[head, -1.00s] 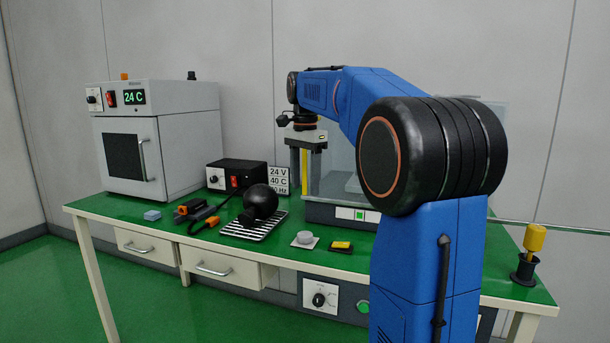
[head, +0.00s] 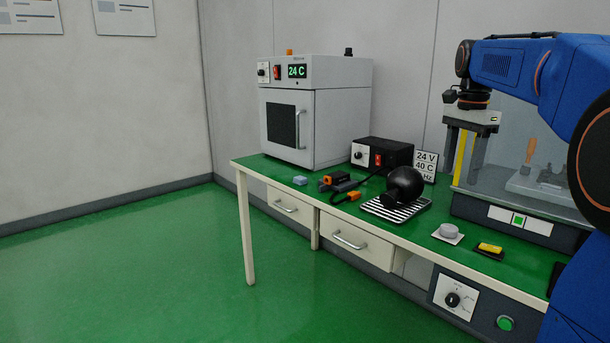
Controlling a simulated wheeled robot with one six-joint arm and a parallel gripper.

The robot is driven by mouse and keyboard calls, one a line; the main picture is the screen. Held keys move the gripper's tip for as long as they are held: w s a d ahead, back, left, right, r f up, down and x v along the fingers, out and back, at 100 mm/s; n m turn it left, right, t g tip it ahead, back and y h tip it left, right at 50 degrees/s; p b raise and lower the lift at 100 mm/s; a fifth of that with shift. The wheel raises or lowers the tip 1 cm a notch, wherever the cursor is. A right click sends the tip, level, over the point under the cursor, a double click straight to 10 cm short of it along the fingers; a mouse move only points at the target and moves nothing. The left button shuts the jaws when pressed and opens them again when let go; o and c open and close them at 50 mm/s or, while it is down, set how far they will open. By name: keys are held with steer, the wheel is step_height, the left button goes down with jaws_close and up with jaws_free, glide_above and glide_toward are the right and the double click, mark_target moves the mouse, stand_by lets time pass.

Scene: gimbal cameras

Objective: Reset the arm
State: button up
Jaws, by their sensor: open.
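My blue arm comes in from the right edge in the head view, bent at the elbow, with its wrist above the back of the green bench (head: 395,222). My gripper (head: 464,168) hangs from the wrist, pointing down, its fingers apart. A yellow strip shows along the fingers; I see no object held. The gripper appears in front of a clear-walled enclosure (head: 512,160), right of a small sign (head: 425,165). I cannot tell how far it is from the enclosure wall. Part of the arm is cut off by the picture edge.
A white oven (head: 318,112) reading 24 C stands at the bench's far left. The floor at left is free.

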steer(key=s+a+f+n+t, duration=0.1)
steer(key=s+a+f+n, duration=0.4)
steer(key=s+f, duration=0.3)
steer(key=s+a+f+n+t, duration=0.2)
steer(key=s+a+f+n, duration=0.3)
steer(key=s+f, duration=0.3)
steer(key=s+a+f+n+t, duration=0.1)
steer(key=s+a+f+n, duration=0.4)
steer(key=s+f, duration=0.4)
steer(key=s, duration=0.4)
steer(key=shift+n+t, duration=0.3)
steer(key=shift+s+d, duration=0.1)
